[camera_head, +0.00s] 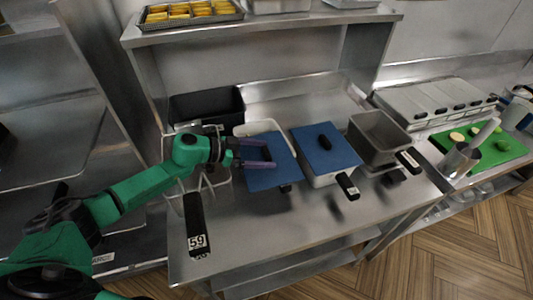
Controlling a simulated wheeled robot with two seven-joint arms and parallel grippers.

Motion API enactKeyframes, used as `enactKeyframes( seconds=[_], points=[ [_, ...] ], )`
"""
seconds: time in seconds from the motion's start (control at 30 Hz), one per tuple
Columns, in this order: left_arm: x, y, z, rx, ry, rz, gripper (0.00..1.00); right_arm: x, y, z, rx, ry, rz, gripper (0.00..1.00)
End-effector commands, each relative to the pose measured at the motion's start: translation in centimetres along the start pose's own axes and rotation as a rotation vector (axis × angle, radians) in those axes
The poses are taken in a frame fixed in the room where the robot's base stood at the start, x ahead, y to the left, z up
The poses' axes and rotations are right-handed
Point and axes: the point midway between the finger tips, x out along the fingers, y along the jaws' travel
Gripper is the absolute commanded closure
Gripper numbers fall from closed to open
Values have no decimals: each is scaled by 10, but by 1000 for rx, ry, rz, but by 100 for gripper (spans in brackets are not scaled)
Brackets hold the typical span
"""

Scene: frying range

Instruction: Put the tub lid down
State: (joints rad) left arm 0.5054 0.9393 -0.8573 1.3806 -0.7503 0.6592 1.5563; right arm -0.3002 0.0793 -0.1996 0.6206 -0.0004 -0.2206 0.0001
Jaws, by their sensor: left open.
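A blue tub lid (278,172) lies at an angle over a white tub (250,128), whose rim shows behind it. My left gripper (270,153) is over this lid with its fingers spread apart. Whether the fingers touch the lid, and whether a knob lies between them, I cannot tell. A second blue lid (335,158) with a black knob (324,142) covers a tub (318,180) just to the right. My right gripper is not in view.
A fryer basket with a black handle marked 59 (195,222) is at front left. A black bin (205,106) stands behind. An uncovered metal pan (378,130) is to the right. The steel counter (265,235) is bare in front. A shelf with a food tray (190,14) hangs above.

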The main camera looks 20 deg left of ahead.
Motion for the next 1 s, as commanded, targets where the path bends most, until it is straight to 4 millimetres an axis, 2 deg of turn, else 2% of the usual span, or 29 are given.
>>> enactKeyframes(
  seconds=[0.17,0.2,0.27,0.3,0.43,0.47,0.77,0.87,1.0],
  points=[
    [2,0,1,1,0,0,0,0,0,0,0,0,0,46],
    [2,0,1,0,0,0,8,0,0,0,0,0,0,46],
    [1,0,1,0,0,0,31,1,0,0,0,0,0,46],
    [1,0,1,0,0,0,46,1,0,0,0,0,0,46],
    [1,0,1,0,0,0,96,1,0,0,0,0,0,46],
    [1,0,1,0,0,0,98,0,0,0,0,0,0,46],
    [-1,-1,-4,2,0,-1,98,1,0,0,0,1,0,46],
    [-6,-1,-15,4,1,0,98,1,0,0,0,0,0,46],
    [-19,-1,-47,9,2,-3,98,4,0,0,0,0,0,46]
  ],
)
